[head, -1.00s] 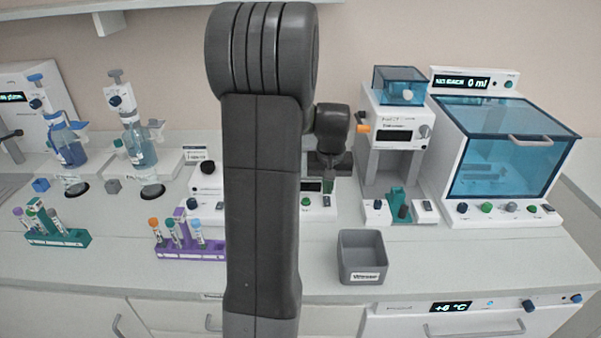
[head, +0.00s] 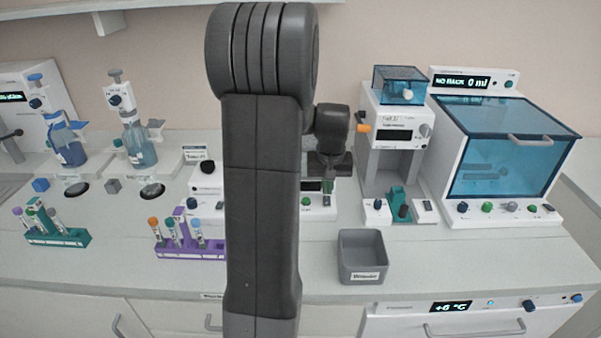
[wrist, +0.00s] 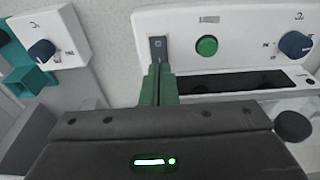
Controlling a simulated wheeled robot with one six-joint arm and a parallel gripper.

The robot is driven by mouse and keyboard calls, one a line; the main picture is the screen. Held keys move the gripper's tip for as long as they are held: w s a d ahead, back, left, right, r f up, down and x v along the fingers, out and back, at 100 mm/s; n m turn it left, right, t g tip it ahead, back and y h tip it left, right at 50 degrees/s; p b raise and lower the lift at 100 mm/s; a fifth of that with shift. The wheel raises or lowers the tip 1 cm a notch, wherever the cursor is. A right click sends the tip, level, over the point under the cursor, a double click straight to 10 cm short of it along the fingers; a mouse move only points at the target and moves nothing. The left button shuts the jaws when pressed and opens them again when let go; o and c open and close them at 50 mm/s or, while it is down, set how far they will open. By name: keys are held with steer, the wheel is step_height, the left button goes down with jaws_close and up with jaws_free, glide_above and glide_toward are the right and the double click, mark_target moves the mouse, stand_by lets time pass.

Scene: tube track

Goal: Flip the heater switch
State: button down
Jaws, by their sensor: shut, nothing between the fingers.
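The heater is a white device with a front panel (wrist: 235,22), a small dark rocker switch (wrist: 158,48), a green button (wrist: 207,45) and a blue knob (wrist: 295,43). In the head view, my arm hides much of it; its green button (head: 306,201) shows just right of the arm. My gripper (wrist: 159,72) is shut and empty, its green fingers pointing at the switch. The fingertips overlap the switch's near edge in the wrist view; I cannot tell whether they touch. In the head view my gripper (head: 328,190) is over the panel's right end.
A grey waste bin (head: 363,270) stands in front on the right. A white machine with a teal holder (head: 397,200) is right of the heater, then a blue-lidded box (head: 505,150). Purple (head: 190,252) and teal (head: 55,237) tube racks stand on the left.

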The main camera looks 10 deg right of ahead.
steer(key=shift+f+b, duration=0.5)
steer(key=shift+f, duration=0.3)
stand_by(0.4)
steer(key=shift+r+p, duration=2.7)
steer(key=shift+r, duration=0.85)
steer(key=shift+f, duration=0.15)
step_height(320, 180, down, 7)
steer(key=b, duration=0.5)
